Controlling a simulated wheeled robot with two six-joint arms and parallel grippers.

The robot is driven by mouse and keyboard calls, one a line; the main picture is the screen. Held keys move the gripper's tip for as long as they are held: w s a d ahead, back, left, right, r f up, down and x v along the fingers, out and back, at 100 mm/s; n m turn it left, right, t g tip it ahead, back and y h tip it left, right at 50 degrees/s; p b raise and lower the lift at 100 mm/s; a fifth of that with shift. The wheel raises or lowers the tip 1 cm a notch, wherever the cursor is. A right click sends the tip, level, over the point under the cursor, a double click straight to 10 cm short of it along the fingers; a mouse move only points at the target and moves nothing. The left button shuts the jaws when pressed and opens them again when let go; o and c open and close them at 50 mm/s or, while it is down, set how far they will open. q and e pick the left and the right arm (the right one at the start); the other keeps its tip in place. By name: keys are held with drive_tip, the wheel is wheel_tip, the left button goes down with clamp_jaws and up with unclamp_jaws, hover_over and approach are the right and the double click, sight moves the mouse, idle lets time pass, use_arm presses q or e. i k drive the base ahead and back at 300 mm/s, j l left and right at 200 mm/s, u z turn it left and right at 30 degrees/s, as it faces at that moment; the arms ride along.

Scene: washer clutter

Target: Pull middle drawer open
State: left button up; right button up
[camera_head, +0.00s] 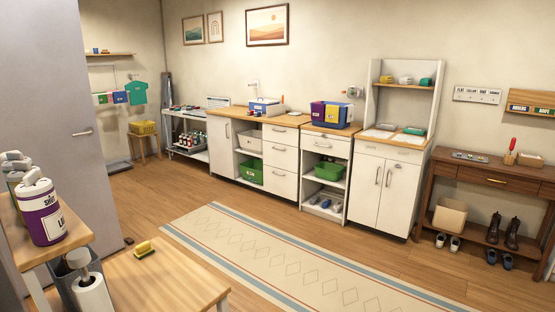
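A white cabinet under the wooden counter along the back wall has a stack of three drawers. The middle drawer (281,158) is shut, with its front flush with its neighbours and a small dark handle (279,149) near its top edge. The top drawer (281,136) and the bottom drawer (279,184) are also shut. The drawer fronts are unobstructed in view, well away across the room. Neither of my grippers shows in the head view.
A patterned rug (300,258) lies on open wooden floor before the cabinets. A grey door (65,110) stands at left. A brown console table (490,173) stands at right.

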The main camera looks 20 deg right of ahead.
sight(286, 157)
drive_tip(key=i+l+z, duration=0.45)
drive_tip(key=z, duration=0.15)
drive_tip(key=i+l+z, duration=0.35)
drive_tip(key=i+z, duration=0.75)
drive_tip(key=i, duration=0.25)
drive_tip(key=i+j+u, duration=0.15)
drive_tip(key=i+u, duration=0.3)
drive_tip(key=i, duration=0.15)
drive_tip(key=i+u, duration=0.4)
drive_tip(key=i, duration=0.2)
drive_tip(key=i+l+u, duration=0.3)
drive_tip(key=i+u, duration=0.15)
drive_tip(key=i, duration=0.15)
drive_tip(key=i+j, duration=0.1)
drive_tip(key=i, duration=0.55)
drive_tip(key=i+j, duration=0.15)
drive_tip(key=i, duration=0.55)
drive_tip(key=i+j, duration=0.1)
drive_tip(key=i, duration=0.55)
